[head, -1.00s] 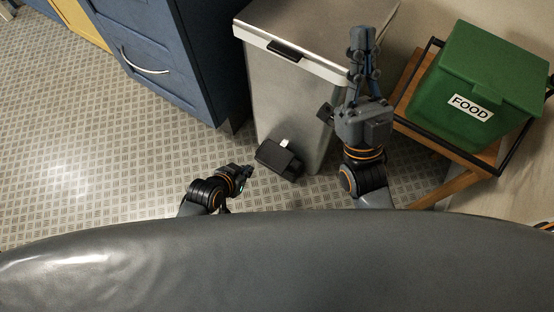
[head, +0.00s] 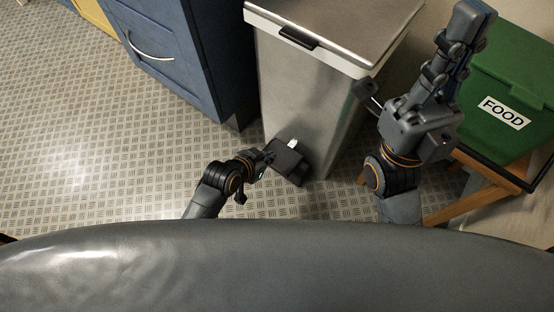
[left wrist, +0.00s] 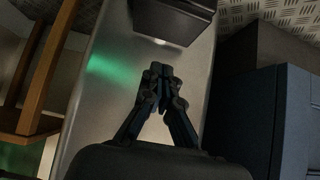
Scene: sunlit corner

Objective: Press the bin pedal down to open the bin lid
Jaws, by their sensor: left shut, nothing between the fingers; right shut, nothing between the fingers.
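The bin (head: 310,85) is a tall brushed-steel box with a closed lid (head: 340,30) and a dark front handle (head: 299,37). Its black pedal (head: 287,165), with a small white patch on top, is low at the front; it also shows at the top of the left wrist view (left wrist: 175,18). My left gripper (head: 266,156) is shut and empty, right beside the pedal in the head view. In the left wrist view its closed fingertips (left wrist: 160,72) point towards the pedal, with steel showing between. My right gripper (head: 474,14) is shut and empty, raised right of the bin.
A green FOOD box (head: 510,75) sits on a wooden stand (head: 455,205) at the right, behind my right arm. A blue cabinet (head: 190,50) stands left of the bin. The patterned floor (head: 110,140) at the left is clear.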

